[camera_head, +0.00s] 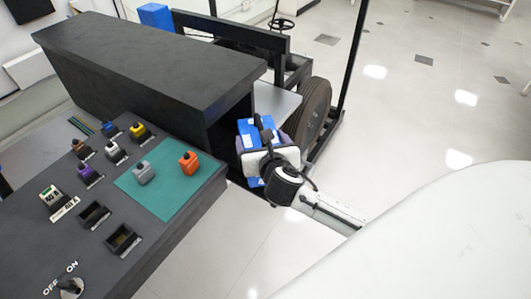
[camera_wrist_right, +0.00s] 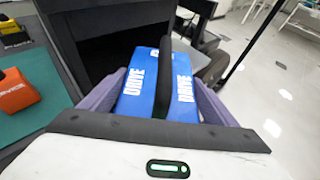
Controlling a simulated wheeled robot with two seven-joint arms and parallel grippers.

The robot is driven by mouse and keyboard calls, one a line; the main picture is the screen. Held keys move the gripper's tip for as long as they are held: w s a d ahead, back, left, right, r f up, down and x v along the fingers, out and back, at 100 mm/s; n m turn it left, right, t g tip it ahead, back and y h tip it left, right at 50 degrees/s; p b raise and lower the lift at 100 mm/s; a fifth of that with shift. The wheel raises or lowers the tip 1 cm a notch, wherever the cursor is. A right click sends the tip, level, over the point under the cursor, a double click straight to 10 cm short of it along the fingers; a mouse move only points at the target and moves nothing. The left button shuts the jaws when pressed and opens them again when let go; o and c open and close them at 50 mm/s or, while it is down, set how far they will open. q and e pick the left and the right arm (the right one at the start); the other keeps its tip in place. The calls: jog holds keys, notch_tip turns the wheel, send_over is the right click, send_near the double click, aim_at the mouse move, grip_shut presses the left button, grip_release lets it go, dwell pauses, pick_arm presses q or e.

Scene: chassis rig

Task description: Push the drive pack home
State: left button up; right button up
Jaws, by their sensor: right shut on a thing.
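The drive pack (camera_wrist_right: 135,88) is a blue block with white DRIVE lettering on both sides and a dark upright bar along its middle. In the head view the drive pack (camera_head: 252,131) shows at the right end of the black housing, partly behind my right gripper (camera_head: 264,148). The right gripper is shut on the pack. Purple side pieces (camera_wrist_right: 98,104) flank the pack in the wrist view. A dark opening (camera_wrist_right: 95,45) in the housing lies just beyond the pack; how deep the pack sits is hidden. My left gripper is not in view.
A black console (camera_head: 150,215) at left holds several coloured knobbed blocks, a teal mat (camera_head: 150,200) with a grey and an orange block (camera_head: 189,162), and an OFF/ON switch (camera_head: 70,287). A wheel (camera_head: 314,110) on the chassis stands close right of the pack. Floor at right is clear.

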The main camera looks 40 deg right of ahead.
aim_at(256, 128)
jog(key=w, duration=0.2)
jog(key=w+d, duration=0.1)
jog(key=w, duration=0.1)
jog(key=w+d, duration=0.1)
jog(key=w, duration=0.1)
jog(key=shift+d+r, duration=0.2)
jog(key=shift+r, duration=0.2)
notch_tip(256, 128, down, 2)
jog(key=shift+f+b, duration=0.1)
jog(key=shift+b, duration=0.2)
jog(key=shift+f+b, duration=0.65)
jog(key=shift+f, duration=1.85)
jog(key=shift+f, duration=0.1)
jog(key=o, duration=1.7)
jog(key=shift+s+f, duration=0.2)
jog(key=shift+f, duration=0.15)
jog(key=o, duration=0.4)
jog(key=shift+a, duration=0.1)
jog(key=shift+r, duration=0.15)
